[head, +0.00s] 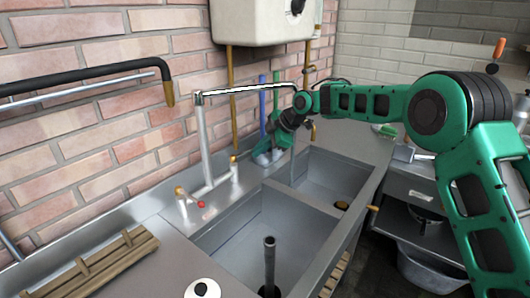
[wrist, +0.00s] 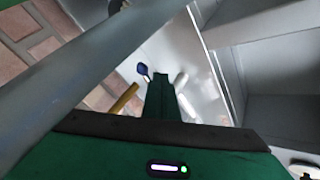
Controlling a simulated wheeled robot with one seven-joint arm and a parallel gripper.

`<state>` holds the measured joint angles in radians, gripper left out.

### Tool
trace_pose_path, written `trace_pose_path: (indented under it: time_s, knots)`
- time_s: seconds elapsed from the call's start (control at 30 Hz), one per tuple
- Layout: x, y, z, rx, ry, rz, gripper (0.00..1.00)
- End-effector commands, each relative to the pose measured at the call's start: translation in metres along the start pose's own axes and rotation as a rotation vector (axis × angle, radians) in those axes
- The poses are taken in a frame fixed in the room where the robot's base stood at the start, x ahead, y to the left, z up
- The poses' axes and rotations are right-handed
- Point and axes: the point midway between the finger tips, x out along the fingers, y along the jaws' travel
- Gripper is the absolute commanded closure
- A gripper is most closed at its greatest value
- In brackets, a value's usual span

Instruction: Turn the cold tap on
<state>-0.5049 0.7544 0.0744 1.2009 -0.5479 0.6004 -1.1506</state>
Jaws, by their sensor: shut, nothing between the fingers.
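The sink tap has a chrome spout (head: 245,90) on an upright pipe against the brick wall. At its base, one brass-topped handle (head: 181,191) has a red button (head: 201,204) beside it. A second brass-topped handle (head: 233,160) stands on the right, nearer my gripper. In the wrist view a blue button (wrist: 142,69) and a brass piece (wrist: 125,98) show left of my fingers, probably of the cold tap.
Two steel basins (head: 285,222) lie in front, with a standing pipe (head: 269,262) in the nearer one. A wooden rack (head: 95,268) lies on the left drainer. A white water heater (head: 258,20) hangs above. The grey bar (wrist: 85,75) crosses close before the wrist camera.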

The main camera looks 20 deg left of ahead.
Motion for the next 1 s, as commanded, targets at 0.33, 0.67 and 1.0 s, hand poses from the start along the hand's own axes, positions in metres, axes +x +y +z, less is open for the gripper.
trace_pose_path:
  time_s: [0.33,0.67,1.0]
  knots:
    - [0.0036,0.0037,-0.0052,0.001,0.002,0.005,1.00]
    - [0.0011,0.0066,-0.0009,0.006,-0.001,0.013,1.00]
    - [-0.0021,0.0050,0.0033,0.009,-0.004,0.015,1.00]
